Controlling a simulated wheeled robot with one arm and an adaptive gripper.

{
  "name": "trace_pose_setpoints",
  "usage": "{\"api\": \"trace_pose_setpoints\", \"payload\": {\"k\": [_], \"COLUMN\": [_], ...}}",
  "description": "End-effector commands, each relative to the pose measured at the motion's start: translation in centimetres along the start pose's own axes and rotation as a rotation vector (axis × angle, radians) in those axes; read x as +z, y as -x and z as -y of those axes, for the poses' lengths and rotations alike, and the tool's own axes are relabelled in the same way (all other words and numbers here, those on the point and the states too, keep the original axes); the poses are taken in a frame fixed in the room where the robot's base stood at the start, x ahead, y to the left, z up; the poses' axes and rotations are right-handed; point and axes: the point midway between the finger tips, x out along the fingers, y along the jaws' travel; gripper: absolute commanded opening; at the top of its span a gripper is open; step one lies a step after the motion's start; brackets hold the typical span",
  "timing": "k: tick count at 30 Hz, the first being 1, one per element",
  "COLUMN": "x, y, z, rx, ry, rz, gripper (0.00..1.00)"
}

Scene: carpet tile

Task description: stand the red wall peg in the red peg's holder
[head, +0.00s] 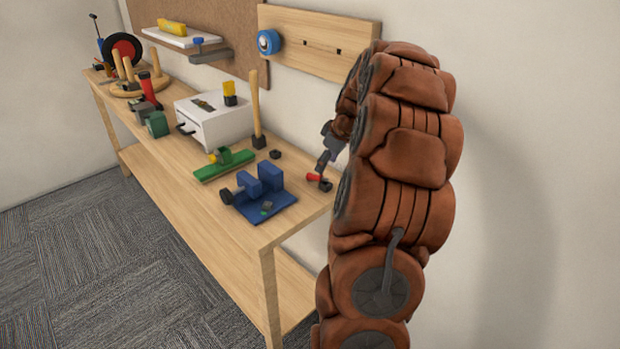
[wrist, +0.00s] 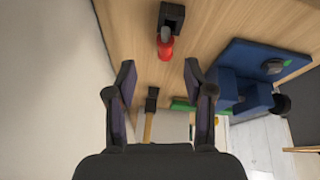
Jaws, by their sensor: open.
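The red wall peg (head: 314,177) is at the near right end of the workbench. It also shows in the wrist view (wrist: 165,48), its grey part reaching a small dark block (wrist: 172,14). The block shows beside the peg in the head view (head: 326,186). I cannot tell whether the peg is in the block or only against it, nor which thing is the red peg's holder. My gripper (head: 323,166) is open just above the bench. In the wrist view, its fingers (wrist: 159,78) are apart and empty, with the peg ahead of them.
A blue vise-like fixture (head: 272,200) and a green one (head: 224,164) stand left of the peg. A small dark block (head: 275,154) is near an upright wooden rod (head: 256,110). A wall board (head: 318,45) bears a blue peg (head: 268,42). A white drawer box (head: 213,123) stands farther back.

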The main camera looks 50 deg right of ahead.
Motion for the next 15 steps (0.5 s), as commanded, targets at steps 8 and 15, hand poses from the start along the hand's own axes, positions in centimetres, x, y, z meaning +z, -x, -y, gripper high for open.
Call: {"api": "trace_pose_setpoints", "payload": {"k": [8, 15], "x": [0.1, 0.3], "y": [-1.9, -4.9], "z": [0.3, 0.9], "rx": [-0.002, -0.005], "ry": [-0.001, -0.001], "rz": [0.003, 0.005], "gripper": [0.52, 0.52]}}
